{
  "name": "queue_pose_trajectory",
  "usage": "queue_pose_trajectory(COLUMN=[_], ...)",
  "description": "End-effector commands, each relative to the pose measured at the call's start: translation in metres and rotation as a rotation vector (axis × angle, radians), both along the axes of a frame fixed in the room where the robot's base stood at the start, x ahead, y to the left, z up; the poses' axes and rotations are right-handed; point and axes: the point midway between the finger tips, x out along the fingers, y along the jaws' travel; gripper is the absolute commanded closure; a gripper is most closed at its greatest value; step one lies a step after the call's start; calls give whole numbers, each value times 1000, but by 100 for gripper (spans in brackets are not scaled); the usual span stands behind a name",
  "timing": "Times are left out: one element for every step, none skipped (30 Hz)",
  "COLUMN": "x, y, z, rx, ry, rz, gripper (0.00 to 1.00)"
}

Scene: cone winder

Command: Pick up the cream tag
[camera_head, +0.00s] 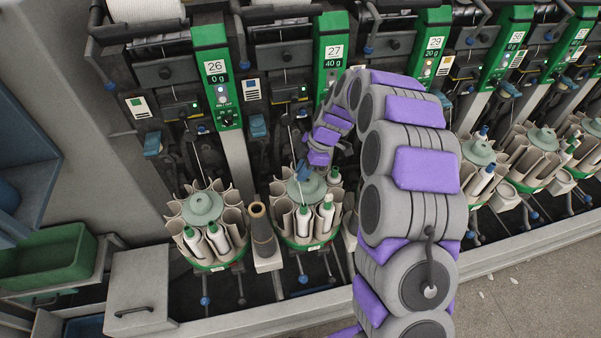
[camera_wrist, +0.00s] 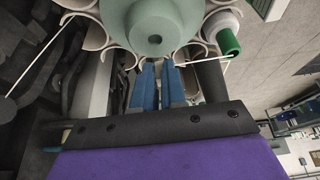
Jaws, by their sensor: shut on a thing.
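My gripper (camera_head: 303,171) is low over the grey-green hub of the bobbin carousel under unit 27. In the wrist view its two blue fingers (camera_wrist: 161,72) are close together, with their tips at the lower edge of the round grey-green hub (camera_wrist: 150,30). A thin pale line (camera_wrist: 205,64) runs right from the fingertips. I cannot tell whether it is the cream tag seen edge-on or a thread. No face of a cream tag shows clearly at the fingers. What lies between the tips is mostly hidden.
The unit 27 carousel (camera_head: 307,240) holds white bobbins with green tops. The unit 26 carousel (camera_head: 207,258) stands to its left, with a brown tube (camera_head: 258,222) between them. Thin threads and posts stand above. Green bin (camera_head: 48,258) at left; open floor (camera_head: 520,295) at lower right.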

Motion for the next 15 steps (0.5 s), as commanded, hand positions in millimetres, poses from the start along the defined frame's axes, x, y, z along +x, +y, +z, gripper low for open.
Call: queue_pose_trajectory(x=[0, 0, 1, 1, 1, -2, -5, -8, -11, -14, -18, -24, -28, -32, -37], y=[1, 2, 2, 3, 3, 1, 0, -2, -4, -5, -7, -9, -11, -14, -18], z=[8, 11, 15, 19, 22, 24, 23, 23, 23, 24, 25, 26, 26, 27, 27], rx=[0, -1, -1, -2, -2, -3, -3, -3, -3, -2, -2, -2, -2, -1, -1], ry=[-3, -3, -3, -3, -3, -1, 0, 1, 1, 0, 0, 2, 2, 1, 0], rz=[1, 1, 1, 1, 1, 1, 0, 1, 1, 0, 1, 2, 2, 1, -2], gripper=[100, 100, 100, 100, 100, 100, 100, 100, 100, 100, 100, 100, 100, 100, 100])
